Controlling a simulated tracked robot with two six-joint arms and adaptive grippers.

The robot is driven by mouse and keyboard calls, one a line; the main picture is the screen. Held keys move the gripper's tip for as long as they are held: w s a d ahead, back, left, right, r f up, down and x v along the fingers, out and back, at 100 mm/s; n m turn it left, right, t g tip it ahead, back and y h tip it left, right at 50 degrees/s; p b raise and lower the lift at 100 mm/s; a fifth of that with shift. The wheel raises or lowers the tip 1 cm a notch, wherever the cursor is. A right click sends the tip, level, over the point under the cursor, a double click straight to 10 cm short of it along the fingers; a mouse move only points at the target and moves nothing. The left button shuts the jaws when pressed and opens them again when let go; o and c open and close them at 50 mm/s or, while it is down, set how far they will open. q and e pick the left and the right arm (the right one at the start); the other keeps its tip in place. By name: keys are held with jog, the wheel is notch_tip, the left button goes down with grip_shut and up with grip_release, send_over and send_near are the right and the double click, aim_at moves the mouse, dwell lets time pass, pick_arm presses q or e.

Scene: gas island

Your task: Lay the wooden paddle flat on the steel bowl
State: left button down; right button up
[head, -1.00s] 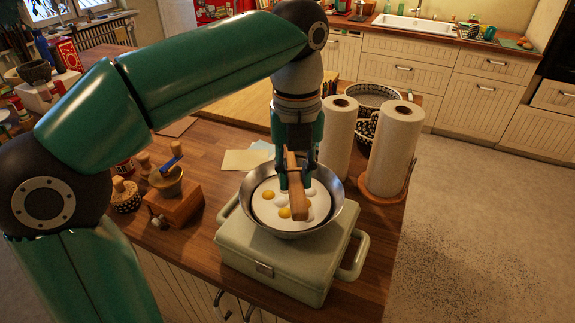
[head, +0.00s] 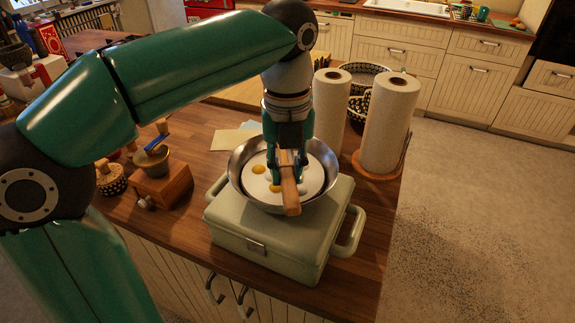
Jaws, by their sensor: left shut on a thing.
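The wooden paddle (head: 290,193) is held by my left gripper (head: 287,178), which is shut on it. The paddle is low over the steel bowl (head: 240,187), and its near end reaches the bowl's front rim. I cannot tell whether it touches the rim. The bowl holds white and yellow egg-like contents (head: 259,170) and sits on a pale green lidded box (head: 262,228). The gripper hides the paddle's far part. My right gripper is not in view.
Two paper towel rolls (head: 388,125) stand close behind the bowl on the right. A wooden coffee grinder (head: 160,185) stands to the left. Patterned bowls (head: 365,77) are behind the rolls. The wooden counter's right edge drops to the floor.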

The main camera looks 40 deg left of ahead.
pick_arm(q)
jog(key=shift+f+b, duration=0.3)
jog(key=shift+f, duration=0.15)
dwell(0.4)
jog(key=c, duration=0.9)
grip_release()
jog(key=shift+r, duration=0.1)
jog(key=shift+o, duration=0.2)
notch_tip(320, 180, up, 7)
jog(key=shift+r, duration=0.2)
jog(key=shift+s, duration=0.1)
